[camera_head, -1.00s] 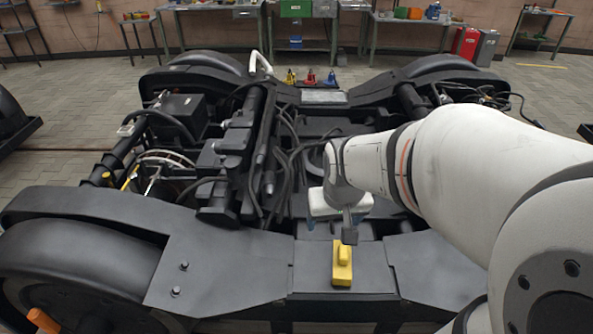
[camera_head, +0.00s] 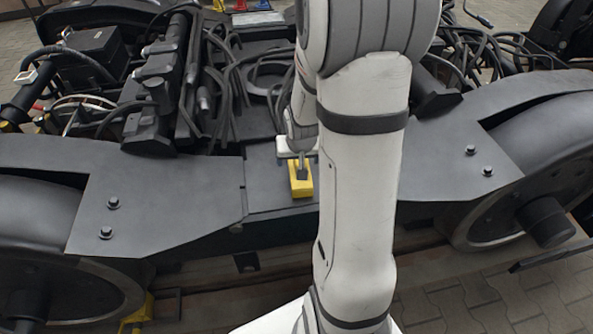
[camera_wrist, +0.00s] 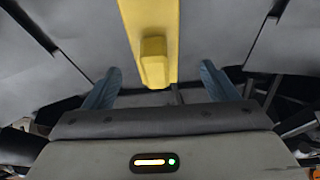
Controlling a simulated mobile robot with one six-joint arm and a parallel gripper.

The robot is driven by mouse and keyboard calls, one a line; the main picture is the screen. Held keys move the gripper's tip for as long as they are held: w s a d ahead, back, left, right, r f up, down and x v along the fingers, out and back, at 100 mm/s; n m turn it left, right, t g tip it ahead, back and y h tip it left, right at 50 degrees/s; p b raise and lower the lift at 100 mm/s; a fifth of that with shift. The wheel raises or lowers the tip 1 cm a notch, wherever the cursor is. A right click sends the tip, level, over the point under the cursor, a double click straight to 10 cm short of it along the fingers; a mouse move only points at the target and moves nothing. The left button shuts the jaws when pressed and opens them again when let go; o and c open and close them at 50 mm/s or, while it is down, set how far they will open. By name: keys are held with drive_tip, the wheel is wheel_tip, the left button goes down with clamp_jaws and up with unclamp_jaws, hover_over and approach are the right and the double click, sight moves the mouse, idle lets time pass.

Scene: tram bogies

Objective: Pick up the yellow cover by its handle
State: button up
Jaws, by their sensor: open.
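The yellow cover (camera_head: 300,186) lies on the flat dark top of the bogie frame (camera_head: 262,180) in the head view. In the wrist view the cover (camera_wrist: 166,14) is a yellow plate with a raised block handle (camera_wrist: 154,60) near its close end. My gripper (camera_wrist: 157,84) is open, its two bluish fingers apart to the left and right of the handle. The handle lies between them in the picture, with gaps on both sides; how far it is in depth I cannot tell. In the head view my gripper (camera_head: 302,172) is over the cover and hides part of it.
Cables and hoses (camera_head: 235,95) and black machinery (camera_head: 155,100) fill the bogie behind the cover. Bolts (camera_head: 112,203) stand up from the left frame plate. Wheels flank the frame on both sides. The frame top around the cover is clear.

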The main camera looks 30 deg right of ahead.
drive_tip(key=x, duration=0.1)
drive_tip(key=b+x, duration=0.1)
drive_tip(key=x, duration=0.1)
drive_tip(key=b+x, duration=0.1)
drive_tip(key=x, duration=0.1)
drive_tip(key=shift+w+d+r, duration=0.1)
drive_tip(key=shift+d, duration=0.15)
drive_tip(key=shift+r, duration=0.1)
drive_tip(key=c, duration=1.1)
drive_tip(key=shift+c, duration=0.2)
